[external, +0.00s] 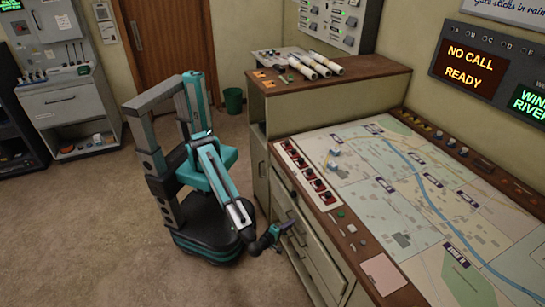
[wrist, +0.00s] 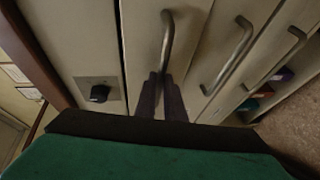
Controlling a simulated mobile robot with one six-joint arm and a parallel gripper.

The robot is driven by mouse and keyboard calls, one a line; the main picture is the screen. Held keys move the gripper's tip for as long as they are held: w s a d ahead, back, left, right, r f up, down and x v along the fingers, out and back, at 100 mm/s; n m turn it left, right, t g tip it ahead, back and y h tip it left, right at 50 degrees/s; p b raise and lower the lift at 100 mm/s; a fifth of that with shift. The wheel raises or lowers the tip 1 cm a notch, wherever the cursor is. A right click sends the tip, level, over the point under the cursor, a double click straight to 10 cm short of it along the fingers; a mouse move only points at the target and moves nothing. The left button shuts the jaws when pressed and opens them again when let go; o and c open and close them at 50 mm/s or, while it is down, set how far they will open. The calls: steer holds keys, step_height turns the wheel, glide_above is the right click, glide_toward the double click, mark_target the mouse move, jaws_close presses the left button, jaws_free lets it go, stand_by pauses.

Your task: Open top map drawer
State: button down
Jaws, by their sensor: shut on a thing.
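The console's drawer front (external: 322,262) faces my arm, below the wooden edge of the map top. In the external view my gripper (external: 284,228) is at the drawer fronts, and the handle there is mostly hidden. I cannot tell whether the drawer stands out from the console.
Two more bar handles (wrist: 228,55) (wrist: 277,57) lie to the right in the wrist view. A black knob (wrist: 99,93) on a plate is to the left. The map table (external: 400,190) rises above my gripper. Open carpet (external: 110,225) lies left of my base.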

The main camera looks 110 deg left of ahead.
steer(key=s+d+p, duration=2.4)
steer(key=p, duration=0.9)
steer(key=shift+p, duration=0.35)
stand_by(0.5)
steer(key=shift+d, duration=0.1)
stand_by(0.3)
steer(key=c, duration=1.8)
jaws_free()
steer(key=shift+c, duration=0.2)
